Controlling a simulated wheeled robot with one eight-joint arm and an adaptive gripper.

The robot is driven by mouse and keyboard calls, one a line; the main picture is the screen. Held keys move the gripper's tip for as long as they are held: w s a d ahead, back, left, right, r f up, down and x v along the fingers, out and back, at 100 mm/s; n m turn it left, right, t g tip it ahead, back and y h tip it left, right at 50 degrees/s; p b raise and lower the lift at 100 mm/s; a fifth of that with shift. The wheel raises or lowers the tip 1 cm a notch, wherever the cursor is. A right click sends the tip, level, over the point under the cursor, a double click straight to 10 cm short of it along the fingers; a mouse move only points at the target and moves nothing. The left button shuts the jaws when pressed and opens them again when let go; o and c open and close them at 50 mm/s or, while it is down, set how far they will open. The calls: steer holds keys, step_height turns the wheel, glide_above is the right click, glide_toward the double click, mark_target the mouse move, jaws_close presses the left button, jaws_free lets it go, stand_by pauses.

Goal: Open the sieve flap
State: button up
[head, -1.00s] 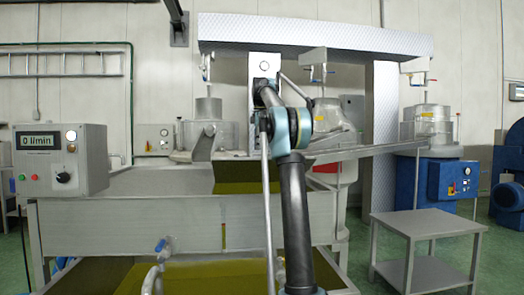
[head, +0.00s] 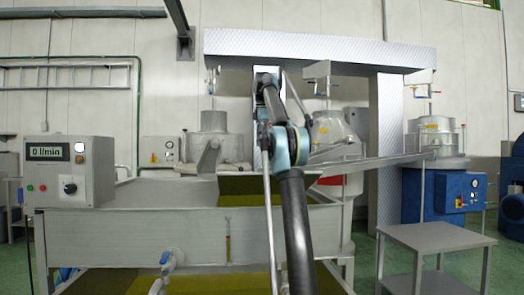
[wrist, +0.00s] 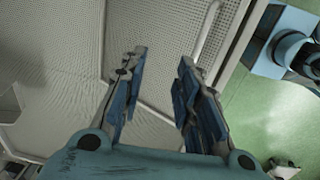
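In the wrist view, a perforated grey metal sheet (wrist: 165,25), which looks like the sieve, lies below my gripper. A pale thin bar (wrist: 208,30) runs across it, and a line splits the sheet into sections. I cannot tell which section is the flap. My gripper (wrist: 160,72) is open, with its two blue-padded fingers apart and nothing between them. Its fingertips show over the sheet; whether they touch it is unclear. In the head view, the grey tank (head: 140,225) stands ahead, and my arm hides part of it. I cannot make out the gripper there.
A control box (head: 68,170) reading 0 l/min stands at the left. A blue-handled valve (head: 168,258) is at the tank's front. A low metal table (head: 436,238) stands at the right, before a blue machine (head: 452,190). Green floor shows beside the sheet's frame (wrist: 245,30).

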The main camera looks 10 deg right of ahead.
steer(key=shift+r, duration=0.45)
